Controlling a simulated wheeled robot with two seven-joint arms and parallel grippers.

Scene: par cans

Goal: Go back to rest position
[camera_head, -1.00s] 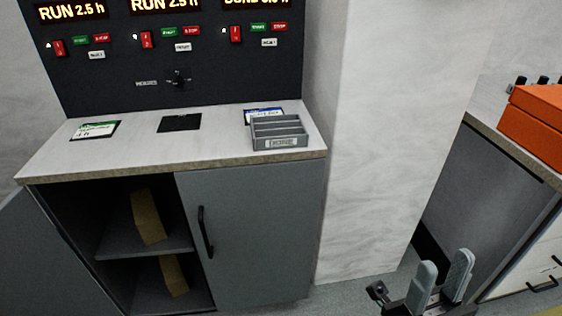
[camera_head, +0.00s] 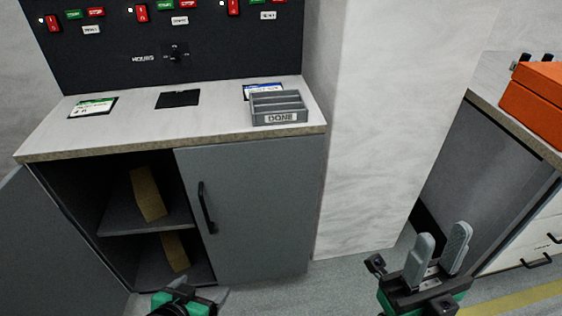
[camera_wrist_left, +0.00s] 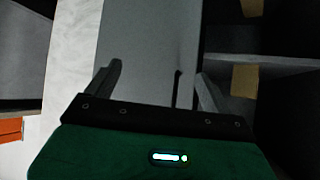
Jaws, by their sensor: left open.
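My left gripper (camera_head: 190,294) shows at the bottom edge of the head view, in front of the grey cabinet and partly cut off. In the left wrist view its two fingers (camera_wrist_left: 158,80) stand wide apart with nothing between them, facing the cabinet door (camera_wrist_left: 150,40). My right gripper (camera_head: 442,238) is at the lower right of the head view, its two grey fingers pointing up and apart, with nothing between them. It is in front of the floor beside the white pillar.
The cabinet's left door (camera_head: 55,245) stands open; its right door (camera_head: 255,205) is shut. Brown pieces (camera_head: 147,193) are inside. A grey DONE tray (camera_head: 279,118) and cards (camera_head: 93,107) lie on the counter. A white pillar (camera_head: 375,130) and orange box (camera_head: 537,100) are right.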

